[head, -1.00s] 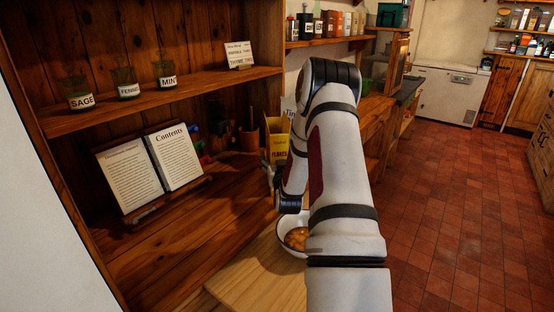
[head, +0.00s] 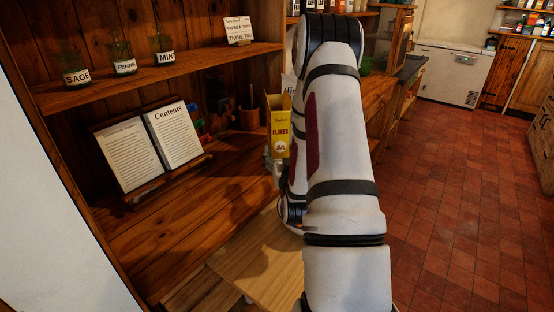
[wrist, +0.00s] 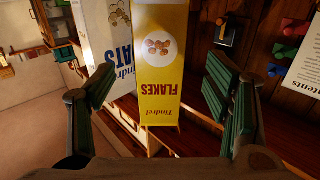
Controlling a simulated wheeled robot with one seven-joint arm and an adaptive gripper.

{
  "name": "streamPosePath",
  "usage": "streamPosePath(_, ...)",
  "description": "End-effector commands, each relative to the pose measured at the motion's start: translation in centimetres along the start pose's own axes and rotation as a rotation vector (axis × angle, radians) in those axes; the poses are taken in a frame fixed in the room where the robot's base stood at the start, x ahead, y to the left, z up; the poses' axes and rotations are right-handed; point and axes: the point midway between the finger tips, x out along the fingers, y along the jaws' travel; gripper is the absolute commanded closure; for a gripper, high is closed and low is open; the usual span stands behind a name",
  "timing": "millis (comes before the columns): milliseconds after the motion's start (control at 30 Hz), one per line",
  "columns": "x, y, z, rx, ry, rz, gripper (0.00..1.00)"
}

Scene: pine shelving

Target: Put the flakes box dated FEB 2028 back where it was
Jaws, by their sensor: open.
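A yellow flakes box (head: 280,127) stands upright on the wooden worktop in the head view, left of my arm. Its top looks open; no date is readable. In the wrist view the flakes box (wrist: 160,75) appears upside down, between and beyond my fingers. My gripper (wrist: 160,85) is open, one green-padded finger on each side of the picture, and nothing is held. In the head view the gripper is mostly hidden behind my arm, low beside the box. I cannot tell whether the fingers touch the box.
A white oats box (wrist: 110,40) stands close beside the flakes box. A recipe book (head: 152,150) on a stand and a utensil pot (head: 249,117) are left of it. A pale board (head: 262,265) lies in front. Labelled herb jars (head: 123,58) stand on the shelf above.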

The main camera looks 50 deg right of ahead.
Motion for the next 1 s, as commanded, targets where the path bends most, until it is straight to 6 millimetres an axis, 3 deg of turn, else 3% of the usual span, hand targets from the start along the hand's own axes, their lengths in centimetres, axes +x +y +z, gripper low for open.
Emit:
streamPosePath(167, 0.2, -2.2, -1.4, -0.011, -0.041, -0.045, 0.29)
streamPosePath(333, 0.1, -7.7, -4.8, -0.047, -0.17, -0.15, 0.29)
streamPosePath(467, -1.7, -11.8, -7.2, -0.082, -0.288, -0.227, 0.29)
streamPosePath(600, -5.0, -15.6, -9.8, -0.124, -0.41, -0.301, 0.29)
streamPosePath(767, -10.6, -18.6, -12.4, -0.174, -0.55, -0.377, 0.29)
streamPosePath(1000, -21.4, -20.3, -15.5, -0.256, -0.755, -0.484, 0.29)
